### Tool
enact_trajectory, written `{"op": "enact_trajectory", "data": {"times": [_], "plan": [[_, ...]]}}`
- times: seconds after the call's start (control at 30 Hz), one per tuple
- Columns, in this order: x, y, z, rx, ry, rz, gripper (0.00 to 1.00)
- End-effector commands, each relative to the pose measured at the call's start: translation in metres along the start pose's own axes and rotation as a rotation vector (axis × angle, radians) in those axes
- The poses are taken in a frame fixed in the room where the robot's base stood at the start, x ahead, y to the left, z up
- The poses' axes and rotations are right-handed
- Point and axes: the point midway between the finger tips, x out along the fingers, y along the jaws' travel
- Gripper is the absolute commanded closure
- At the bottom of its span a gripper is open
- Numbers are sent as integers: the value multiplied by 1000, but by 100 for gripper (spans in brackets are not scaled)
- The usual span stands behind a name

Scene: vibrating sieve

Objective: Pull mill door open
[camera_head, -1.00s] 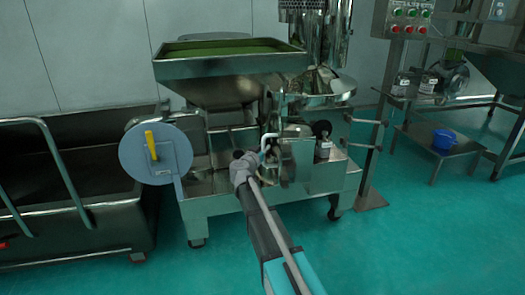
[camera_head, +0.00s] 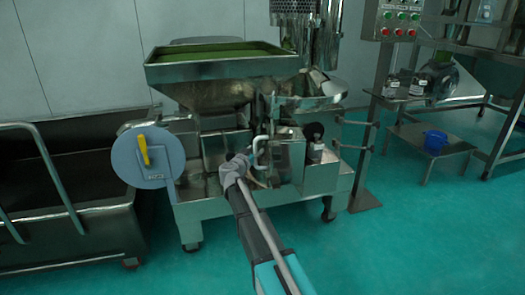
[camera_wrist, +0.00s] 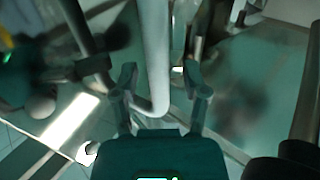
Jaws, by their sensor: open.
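The steel mill (camera_head: 215,200) stands mid-view in the head view, with a hopper (camera_head: 210,68) of green material on top. A pale bent handle (camera_head: 257,150) shows on its front. My gripper (camera_head: 246,164) is at the mill's front, just beside this handle. In the wrist view the handle (camera_wrist: 154,50) runs down between the two spread fingers of my gripper (camera_wrist: 160,78) and curves left at its lower end. The fingers are open, and I cannot tell whether either touches the handle. The outline of the door is not clear behind my arm.
A round grey disc (camera_head: 128,168) with a yellow handle (camera_head: 143,150) is on the mill's left. A steel tub (camera_head: 75,225) stands farther left. A post with a button panel (camera_head: 397,22) and a low table with a blue bucket (camera_head: 435,140) are right. The right foreground floor is clear.

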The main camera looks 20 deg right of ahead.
Motion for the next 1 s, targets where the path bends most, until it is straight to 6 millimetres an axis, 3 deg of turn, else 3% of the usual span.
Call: {"op": "enact_trajectory", "data": {"times": [0.27,0.47,1.0], "plan": [[0,1,0,0,0,1,42],[-11,2,0,0,0,1,42],[-90,2,0,0,0,0,42]]}}
